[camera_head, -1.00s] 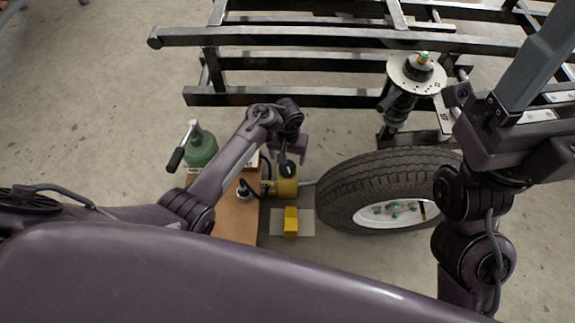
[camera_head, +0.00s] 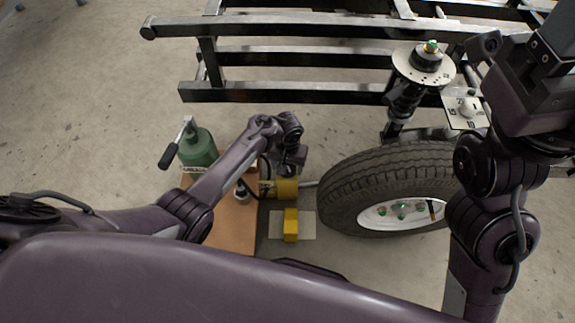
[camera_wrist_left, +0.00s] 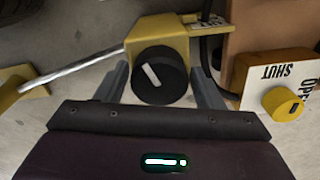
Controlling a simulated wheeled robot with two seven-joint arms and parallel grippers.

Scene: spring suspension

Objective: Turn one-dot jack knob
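The yellow jack (camera_head: 286,189) sits on the floor left of the tire, partly covered by my left gripper (camera_head: 290,168). In the left wrist view its yellow body (camera_wrist_left: 150,35) carries a round black knob (camera_wrist_left: 160,75) with a white bar mark. No dot on the knob can be made out. My left gripper (camera_wrist_left: 160,88) is open, one finger on each side of the knob; contact is not clear. My right arm (camera_head: 500,165) stands at the right, and its fingers cannot be made out.
A yellow valve knob (camera_wrist_left: 284,104) with an OPEN/SHUT plate is beside the jack. A yellow block (camera_head: 291,226), the tire (camera_head: 345,190), a spring strut (camera_head: 403,100) and a black frame (camera_head: 300,93) surround the work area.

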